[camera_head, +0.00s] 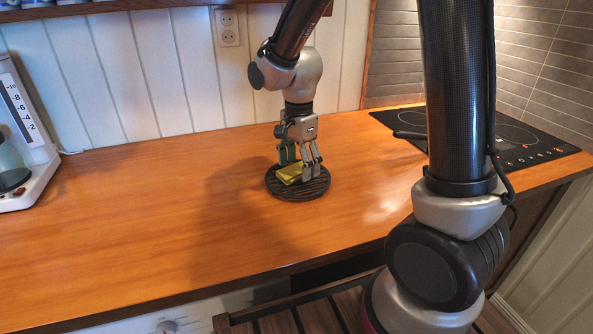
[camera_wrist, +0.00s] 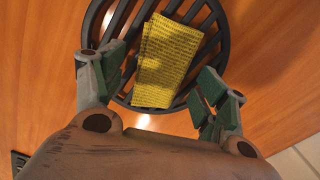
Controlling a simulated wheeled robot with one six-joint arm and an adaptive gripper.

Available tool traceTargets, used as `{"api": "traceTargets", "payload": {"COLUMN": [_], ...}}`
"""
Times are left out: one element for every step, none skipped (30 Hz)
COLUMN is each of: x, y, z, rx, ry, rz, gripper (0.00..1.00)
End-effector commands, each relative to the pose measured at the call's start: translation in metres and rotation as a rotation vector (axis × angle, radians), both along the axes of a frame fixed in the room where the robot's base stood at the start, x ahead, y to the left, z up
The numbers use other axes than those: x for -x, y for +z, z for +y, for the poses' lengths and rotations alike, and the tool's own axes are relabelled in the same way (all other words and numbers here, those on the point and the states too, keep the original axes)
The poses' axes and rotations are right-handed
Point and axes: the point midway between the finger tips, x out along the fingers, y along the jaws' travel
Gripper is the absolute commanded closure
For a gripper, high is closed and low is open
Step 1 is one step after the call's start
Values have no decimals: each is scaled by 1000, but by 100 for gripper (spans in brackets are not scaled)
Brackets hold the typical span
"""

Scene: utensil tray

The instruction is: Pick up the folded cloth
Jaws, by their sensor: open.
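The folded cloth (camera_head: 290,174) is yellow and lies on a round, dark slatted trivet (camera_head: 297,193) on the wooden counter. In the wrist view the cloth (camera_wrist: 166,60) is a textured rectangle across the slats of the trivet (camera_wrist: 222,28). My gripper (camera_head: 300,166) points down over the trivet, with its fingers close around the cloth. In the wrist view my gripper (camera_wrist: 160,84) is open, with one green-padded finger on each side of the cloth and a gap to each. Whether the fingertips touch the trivet is hard to tell.
A coffee maker (camera_head: 24,140) stands at the left end of the counter (camera_head: 130,220). A black cooktop (camera_head: 480,140) is set in at the right. The white panelled wall (camera_head: 150,70) is behind. The counter around the trivet is clear.

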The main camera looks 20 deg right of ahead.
Motion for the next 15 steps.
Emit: {"api": "traceTargets", "payload": {"x": [0,0,0,0,0,0,0,0,0,0,0,0,0,0,0], "y": [-2,-3,-3,-3,-2,-2,-2,-2,-2,-2,-2,-2,-2,-2,-2], "z": [0,0,0,0,0,0,0,0,0,0,0,0,0,0,0], "rx": [0,0,0,-1,-1,-1,-1,-1,-1,-1,-1,-1,-1,0,-1], "ry": [0,0,0,0,0,0,0,0,0,0,0,0,0,0,0], "rz": [0,-1,-1,-2,-2,-2,-2,-2,-2,-2,-2,-2,-2,-1,-2], "gripper": [27,27,27,27,27,27,27,30,38,43,49,56,61,67,69]}}
